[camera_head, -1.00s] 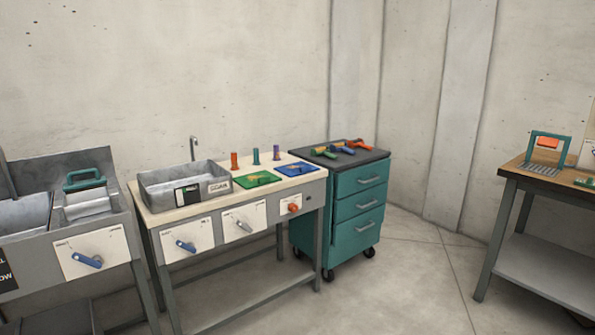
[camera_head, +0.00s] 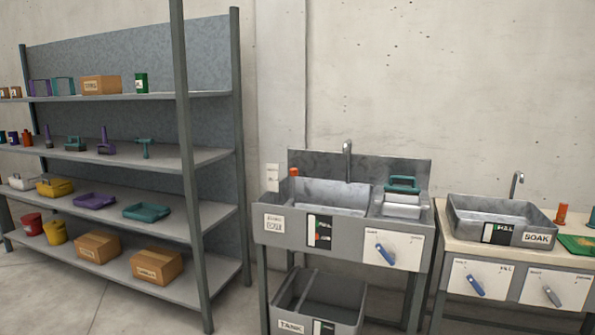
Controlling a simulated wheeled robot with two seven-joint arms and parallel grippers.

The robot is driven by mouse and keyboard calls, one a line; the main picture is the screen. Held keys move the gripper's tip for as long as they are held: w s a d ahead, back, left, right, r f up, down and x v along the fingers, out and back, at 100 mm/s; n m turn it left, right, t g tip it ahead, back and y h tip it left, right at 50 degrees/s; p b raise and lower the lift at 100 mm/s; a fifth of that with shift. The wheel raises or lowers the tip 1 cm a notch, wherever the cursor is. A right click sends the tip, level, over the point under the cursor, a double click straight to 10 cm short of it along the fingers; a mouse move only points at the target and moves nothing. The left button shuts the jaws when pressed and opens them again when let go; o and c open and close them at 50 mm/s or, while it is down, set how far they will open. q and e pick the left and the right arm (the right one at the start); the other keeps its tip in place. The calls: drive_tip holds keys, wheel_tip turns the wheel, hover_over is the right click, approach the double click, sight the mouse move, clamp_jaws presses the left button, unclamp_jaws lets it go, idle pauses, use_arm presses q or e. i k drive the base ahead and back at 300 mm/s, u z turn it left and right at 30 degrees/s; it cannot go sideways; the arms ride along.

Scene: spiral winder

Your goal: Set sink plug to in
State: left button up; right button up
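A grey metal sink (camera_head: 328,201) stands against the wall at the middle right, with a faucet (camera_head: 347,160) behind its basin. A small orange-red piece (camera_head: 294,172) sits at the sink's back left corner; I cannot tell whether it is the plug. A blue lever (camera_head: 387,256) is on a white panel on the sink's front right. A second grey basin marked SOAK (camera_head: 480,218) stands on the bench to the right. The inside floors of both basins are mostly hidden. Neither of my grippers shows.
A tall shelf (camera_head: 160,160) with boxes, trays and tools fills the left. A grey tank (camera_head: 318,305) stands below the sink. A teal-handled container (camera_head: 402,198) sits at the sink's right side. The floor (camera_head: 120,315) before the shelf looks clear at lower left.

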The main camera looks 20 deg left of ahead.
sight(293, 172)
drive_tip(key=u, duration=0.05)
drive_tip(key=i, duration=1.45)
drive_tip(key=u, duration=0.05)
